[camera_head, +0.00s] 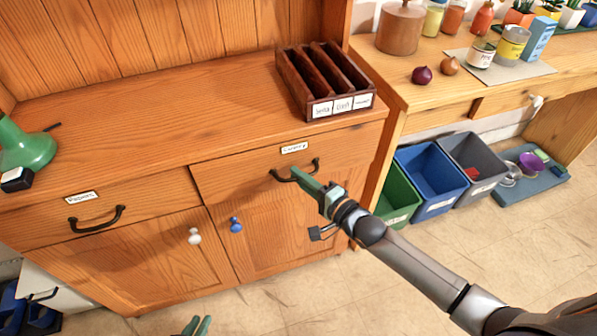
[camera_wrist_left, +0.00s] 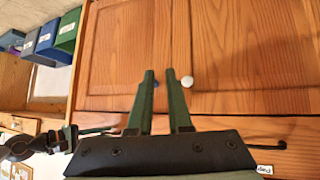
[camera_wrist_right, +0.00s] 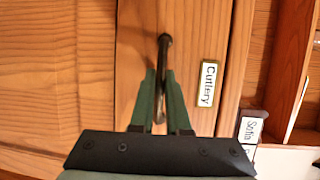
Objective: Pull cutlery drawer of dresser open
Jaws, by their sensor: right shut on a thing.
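The cutlery drawer (camera_head: 235,177) is the upper right drawer of the wooden dresser, with a white label (camera_head: 294,147) that reads "Cutlery" in the right wrist view (camera_wrist_right: 207,83). Its front looks about flush with the dresser, and no inside shows. My right gripper (camera_head: 303,178) is shut on its dark bar handle (camera_head: 276,177); the handle also shows between the fingers in the right wrist view (camera_wrist_right: 163,45). My left gripper (camera_head: 197,326) is low in front of the dresser, empty, with its fingers apart; the left wrist view shows it facing the cupboard doors (camera_wrist_left: 230,50).
A dark divided box (camera_head: 325,80) stands on the dresser top above the drawer. A left drawer (camera_head: 140,205) and doors with white (camera_head: 194,236) and blue (camera_head: 236,225) knobs are near. Green, blue (camera_head: 432,182) and grey bins stand at right. A green lamp (camera_head: 25,145) is at left.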

